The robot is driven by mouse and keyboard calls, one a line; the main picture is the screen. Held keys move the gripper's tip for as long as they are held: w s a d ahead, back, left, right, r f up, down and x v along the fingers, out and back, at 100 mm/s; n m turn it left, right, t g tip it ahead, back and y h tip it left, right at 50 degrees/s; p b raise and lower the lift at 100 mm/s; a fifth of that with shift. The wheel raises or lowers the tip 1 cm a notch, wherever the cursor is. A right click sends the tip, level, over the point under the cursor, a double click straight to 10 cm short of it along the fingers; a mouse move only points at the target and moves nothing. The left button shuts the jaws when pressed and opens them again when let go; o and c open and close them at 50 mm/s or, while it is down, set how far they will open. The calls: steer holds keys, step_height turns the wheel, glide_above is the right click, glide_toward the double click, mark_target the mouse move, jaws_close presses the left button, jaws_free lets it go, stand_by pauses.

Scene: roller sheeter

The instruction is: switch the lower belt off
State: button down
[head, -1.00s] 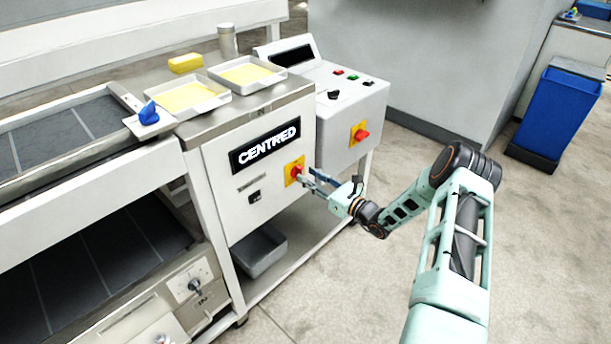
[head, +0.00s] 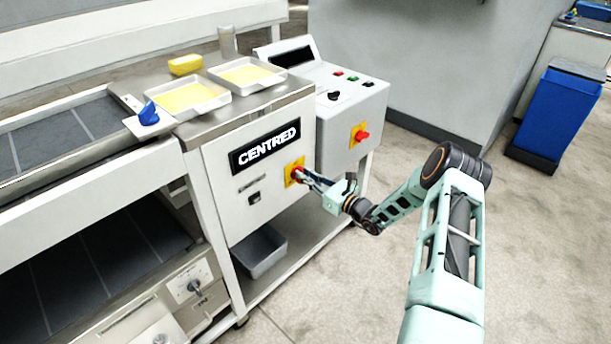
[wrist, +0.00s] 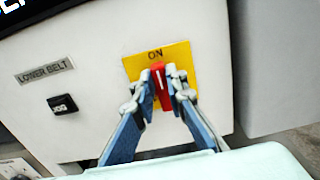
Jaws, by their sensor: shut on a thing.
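The lower belt's red rotary switch (wrist: 159,82) sits on a yellow plate (wrist: 182,53) on the machine's front panel, under the CENTRED sign. In the wrist view the word ON shows above the knob, and the knob's white line points up towards it, tilted slightly. My gripper (wrist: 160,92) is shut on the knob, one finger on each side. A LOWER BELT label (wrist: 45,70) is on the panel to the left. In the head view my gripper (head: 304,177) reaches the switch from the right and partly covers it.
A black JOG button (wrist: 62,104) is left of the switch. A control box (head: 350,110) with another red switch (head: 361,135) stands to the right. Trays of yellow sheets (head: 190,97) lie on top. A grey bin (head: 260,252) is below.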

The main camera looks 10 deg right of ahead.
steer(key=shift+n, duration=0.4)
steer(key=n+b, duration=0.2)
steer(key=n, duration=0.2)
steer(key=f+n+b, duration=0.1)
steer(key=n+b, duration=0.1)
steer(key=n, duration=0.2)
steer(key=s+a+n+b, duration=0.1)
steer(key=n+b, duration=0.2)
steer(key=n, duration=0.1)
steer(key=shift+a+f+n, duration=0.1)
steer(key=shift+f+n, duration=0.1)
steer(key=shift+n, duration=0.2)
steer(key=shift+f+n+b, duration=0.2)
steer(key=shift+n+b, duration=1.65)
steer(key=shift+n, duration=0.35)
steer(key=c, duration=1.9)
jaws_free()
steer(key=shift+c, duration=0.2)
